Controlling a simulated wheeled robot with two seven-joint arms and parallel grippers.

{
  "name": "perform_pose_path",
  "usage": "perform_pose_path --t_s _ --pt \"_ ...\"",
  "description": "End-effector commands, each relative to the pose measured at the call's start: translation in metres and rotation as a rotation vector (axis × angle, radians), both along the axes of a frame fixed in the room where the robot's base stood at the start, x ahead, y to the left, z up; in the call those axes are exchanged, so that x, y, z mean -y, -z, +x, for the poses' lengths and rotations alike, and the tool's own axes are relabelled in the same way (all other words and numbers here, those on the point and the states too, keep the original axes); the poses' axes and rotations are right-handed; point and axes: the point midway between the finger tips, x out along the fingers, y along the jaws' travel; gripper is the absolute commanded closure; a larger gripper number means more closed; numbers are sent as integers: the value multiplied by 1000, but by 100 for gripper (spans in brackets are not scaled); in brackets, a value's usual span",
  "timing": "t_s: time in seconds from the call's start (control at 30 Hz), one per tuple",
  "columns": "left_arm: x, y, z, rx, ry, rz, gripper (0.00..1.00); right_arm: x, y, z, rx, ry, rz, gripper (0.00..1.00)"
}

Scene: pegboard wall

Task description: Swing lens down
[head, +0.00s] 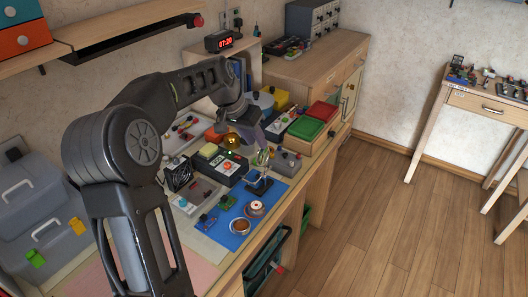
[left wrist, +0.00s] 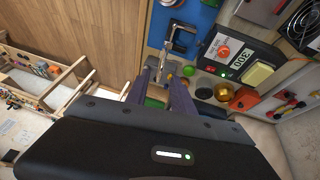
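A small black stand (head: 258,183) stands on the blue mat (head: 236,226), with a small clear and metallic part, apparently the lens (head: 263,158), above it. In the left wrist view the stand (left wrist: 178,38) has a bent dark frame, and the shiny part (left wrist: 160,68) lies at my fingertips. My left gripper (left wrist: 165,78) has its two dark fingers apart around or just behind that part, with a gap between them. I cannot tell whether they touch it. In the head view the gripper (head: 257,146) reaches down over the bench, partly hidden by its own wrist. My right gripper is not in view.
A black device with a red button (head: 227,166) stands beside the stand, close to the gripper. Red and green trays (head: 306,128) lie farther back. Open floor (head: 390,220) lies right of the bench.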

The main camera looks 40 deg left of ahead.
Motion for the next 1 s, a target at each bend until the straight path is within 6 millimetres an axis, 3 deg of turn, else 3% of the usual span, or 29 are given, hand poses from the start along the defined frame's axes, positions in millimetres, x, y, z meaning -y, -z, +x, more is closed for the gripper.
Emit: perform_pose_path --t_s 0.27,0.7,1.0 --pt "2 12 5 -3 0 -1 71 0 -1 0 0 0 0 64" --pt "10 67 28 -2 1 -1 71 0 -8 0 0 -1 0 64" --pt "11 72 30 0 0 0 71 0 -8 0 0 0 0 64"
